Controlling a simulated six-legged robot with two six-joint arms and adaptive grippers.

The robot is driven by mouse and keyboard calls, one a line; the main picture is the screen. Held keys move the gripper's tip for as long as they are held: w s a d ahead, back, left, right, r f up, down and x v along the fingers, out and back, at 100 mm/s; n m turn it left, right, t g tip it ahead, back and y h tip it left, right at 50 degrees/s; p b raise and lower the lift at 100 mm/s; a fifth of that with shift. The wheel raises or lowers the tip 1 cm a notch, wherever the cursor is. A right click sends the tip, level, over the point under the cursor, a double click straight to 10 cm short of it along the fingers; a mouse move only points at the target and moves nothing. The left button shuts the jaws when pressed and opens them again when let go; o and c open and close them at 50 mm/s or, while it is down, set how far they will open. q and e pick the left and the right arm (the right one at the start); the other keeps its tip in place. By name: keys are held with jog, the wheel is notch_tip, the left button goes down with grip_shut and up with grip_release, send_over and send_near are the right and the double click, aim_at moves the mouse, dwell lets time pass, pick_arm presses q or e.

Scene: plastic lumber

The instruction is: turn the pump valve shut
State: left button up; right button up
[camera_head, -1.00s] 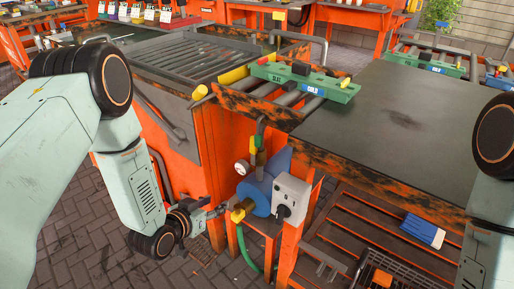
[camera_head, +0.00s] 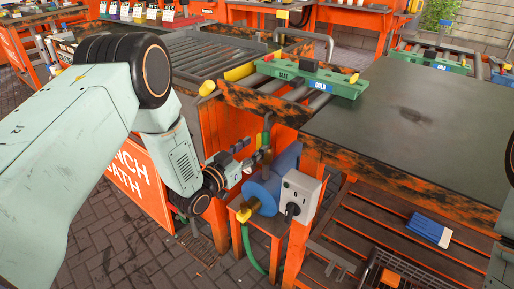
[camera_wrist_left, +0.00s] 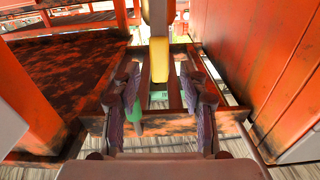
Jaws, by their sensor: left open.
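The pump (camera_head: 264,192) is a blue cylinder with a grey switch box on an orange stand below the bench. A pipe with a green band (camera_head: 266,135) rises above it. My left gripper (camera_head: 251,152) is beside this pipe, over the pump, and hides part of the pipe. In the left wrist view a long yellow valve lever (camera_wrist_left: 160,60) shows against the pipe (camera_wrist_left: 158,18). It lies between the two spread fingers of the left gripper (camera_wrist_left: 163,90), with gaps on both sides. The right gripper is out of view.
Orange bench panels stand close on both sides in the left wrist view, including a right panel (camera_wrist_left: 275,75). A green tray (camera_head: 310,78) sits on rollers above. The dark bench top (camera_head: 405,120) is clear. A green hose (camera_head: 250,250) hangs below the pump.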

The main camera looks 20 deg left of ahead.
pick_arm(q)
jog(key=shift+b+x, duration=0.3)
jog(key=shift+x, duration=1.05)
jog(key=shift+r, duration=0.1)
jog(key=shift+c, duration=0.5)
grip_shut()
